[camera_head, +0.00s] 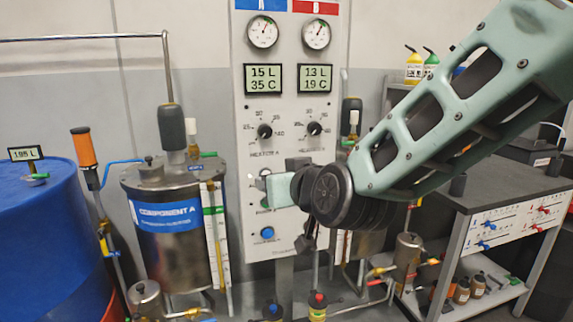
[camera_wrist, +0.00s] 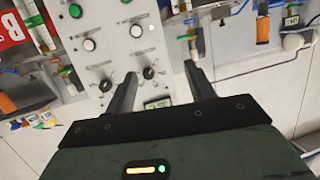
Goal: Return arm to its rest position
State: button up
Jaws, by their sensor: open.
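My arm reaches in from the upper right of the head view, in front of the control panel (camera_head: 264,130). My gripper (camera_head: 270,190) is at the panel's lower half, partly hidden behind my wrist. In the wrist view my gripper (camera_wrist: 160,82) shows two dark fingers spread well apart, with nothing between them. The panel (camera_wrist: 105,48) appears behind the fingers, with knobs and round buttons. I cannot tell whether a finger touches the panel.
A steel tank (camera_head: 170,245) labelled Component A and a blue drum (camera_head: 40,230) stand at left. A grey workbench (camera_head: 480,190) with bottles stands at right. Pipes and valves fill the lower middle. A green button (camera_wrist: 105,85) shows in the wrist view.

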jog(key=s+d+f+n+g+h+p, duration=0.1)
jog(key=s+d+f+g+h, duration=0.1)
jog(key=s, duration=0.7)
jog(key=s+d+f+n+g+h+p, duration=0.1)
jog(key=s+d+f+g+h, duration=0.1)
jog(key=s+d+f+g, duration=0.2)
jog(key=s+d+f+g+h+p, duration=0.1)
jog(key=s+d+f+g, duration=0.2)
jog(key=s+d+g, duration=0.4)
jog(key=s+d, duration=0.2)
jog(key=s, duration=0.6)
jog(key=shift+s+d+n+h, duration=0.2)
jog(key=shift+s+n+h, duration=0.2)
